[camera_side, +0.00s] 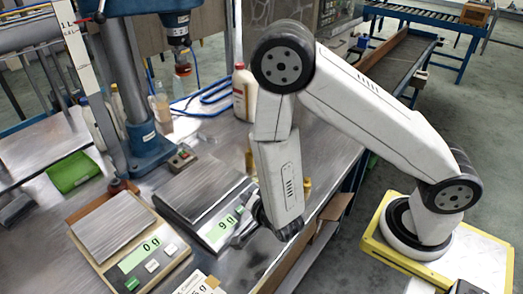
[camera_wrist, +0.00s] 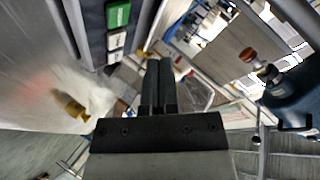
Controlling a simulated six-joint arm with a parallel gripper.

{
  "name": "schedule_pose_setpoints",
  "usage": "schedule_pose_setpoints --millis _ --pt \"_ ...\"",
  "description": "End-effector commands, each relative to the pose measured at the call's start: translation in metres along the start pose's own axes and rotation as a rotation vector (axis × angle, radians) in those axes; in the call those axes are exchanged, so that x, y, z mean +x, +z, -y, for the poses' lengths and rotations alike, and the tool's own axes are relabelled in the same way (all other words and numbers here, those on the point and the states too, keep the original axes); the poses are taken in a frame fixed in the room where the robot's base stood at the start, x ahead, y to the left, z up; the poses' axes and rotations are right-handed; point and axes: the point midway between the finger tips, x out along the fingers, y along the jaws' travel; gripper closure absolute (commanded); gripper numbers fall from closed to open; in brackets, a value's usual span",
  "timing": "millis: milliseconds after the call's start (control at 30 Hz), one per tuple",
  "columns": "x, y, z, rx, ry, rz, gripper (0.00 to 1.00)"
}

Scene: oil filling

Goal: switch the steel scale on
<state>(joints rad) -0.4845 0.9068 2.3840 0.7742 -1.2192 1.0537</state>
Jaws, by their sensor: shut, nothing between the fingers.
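Two scales stand side by side on the bench in the side view. The grey steel-coloured scale (camera_side: 200,189) has a bare metal pan and a lit green display (camera_side: 224,224) that seems to read 9 g. The beige scale (camera_side: 113,226) to its left has a lit display reading 0 g. My gripper (camera_side: 240,238) is low at the grey scale's front right corner and hides part of its front; contact cannot be told. In the wrist view my gripper (camera_wrist: 160,72) is shut and empty. A green button (camera_wrist: 118,14) and two white buttons (camera_wrist: 116,40) show to the upper left.
A blue stand (camera_side: 145,145) rises behind the scales, with a small button box (camera_side: 182,158) near its base. A green tray (camera_side: 73,172) lies at the left. A white bottle (camera_side: 244,92) stands at the back. A yellow fitting (camera_wrist: 70,106) shows in the wrist view.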

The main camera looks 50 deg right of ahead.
Motion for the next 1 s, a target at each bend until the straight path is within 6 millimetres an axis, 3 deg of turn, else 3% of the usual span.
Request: schedule_pose_setpoints --millis 267,1000 --pt "-0.0090 -0.0066 0.0066 0.001 -0.001 0.000 1.00" --pt "-0.0085 -0.0069 0.0077 -0.007 0.008 0.011 1.00"
